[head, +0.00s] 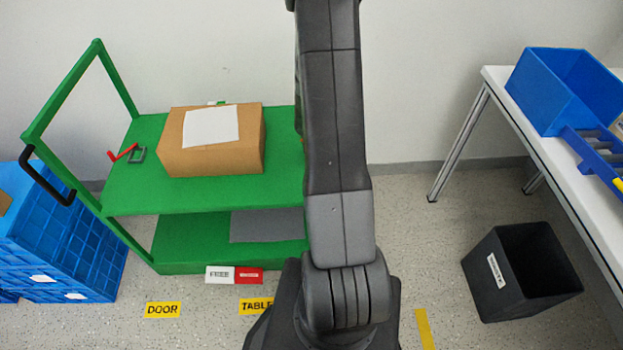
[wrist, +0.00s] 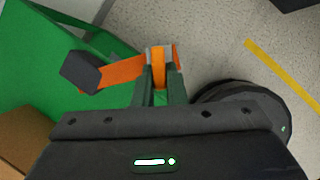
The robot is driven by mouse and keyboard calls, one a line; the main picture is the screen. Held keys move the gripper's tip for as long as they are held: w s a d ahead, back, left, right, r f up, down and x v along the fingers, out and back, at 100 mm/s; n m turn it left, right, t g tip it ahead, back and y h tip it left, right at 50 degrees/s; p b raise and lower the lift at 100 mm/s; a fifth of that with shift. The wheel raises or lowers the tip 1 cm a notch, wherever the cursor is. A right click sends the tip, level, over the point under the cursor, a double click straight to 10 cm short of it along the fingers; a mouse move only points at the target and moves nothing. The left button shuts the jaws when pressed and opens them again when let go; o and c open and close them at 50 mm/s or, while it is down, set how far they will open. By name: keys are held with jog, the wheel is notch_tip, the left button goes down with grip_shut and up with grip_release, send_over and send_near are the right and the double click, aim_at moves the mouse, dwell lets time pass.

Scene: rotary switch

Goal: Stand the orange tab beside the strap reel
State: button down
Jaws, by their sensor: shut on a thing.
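My gripper (wrist: 159,78) shows in the wrist view, with its fingers shut on an upright piece of the orange tab (wrist: 158,66). An orange bar (wrist: 118,73) runs left from the fingertips to a dark grey block (wrist: 82,72); I cannot tell whether bar and block are part of the tab. Green cart surface lies behind them. In the head view my arm hides the gripper and the tab. I cannot make out a strap reel in either view.
A green cart (head: 130,190) carries a cardboard box (head: 212,158) and a small red and grey item (head: 124,153). Blue crates (head: 70,250) stand at left. A black bin (head: 520,275) stands by a white table (head: 495,78) holding a blue box (head: 560,90).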

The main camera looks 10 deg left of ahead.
jog(key=s+a+r+n+y+b, duration=0.2)
jog(key=s+a+n+y, duration=0.25)
jog(key=a+n, duration=0.4)
jog(key=shift+n+h, duration=0.35)
jog(key=shift+n, duration=0.4)
jog(key=f+b, duration=0.3)
jog(key=d+f+b, duration=0.1)
jog(key=f+b, duration=0.2)
jog(key=f, duration=0.1)
jog(key=f+b, duration=0.3)
jog(key=shift+s+d+f, duration=0.15)
jog(key=shift+s+d, duration=0.1)
jog(key=shift+s, duration=0.1)
jog(key=shift+f+b, duration=0.1)
jog(key=shift+b, duration=0.3)
jog(key=c, duration=1.5)
grip_release()
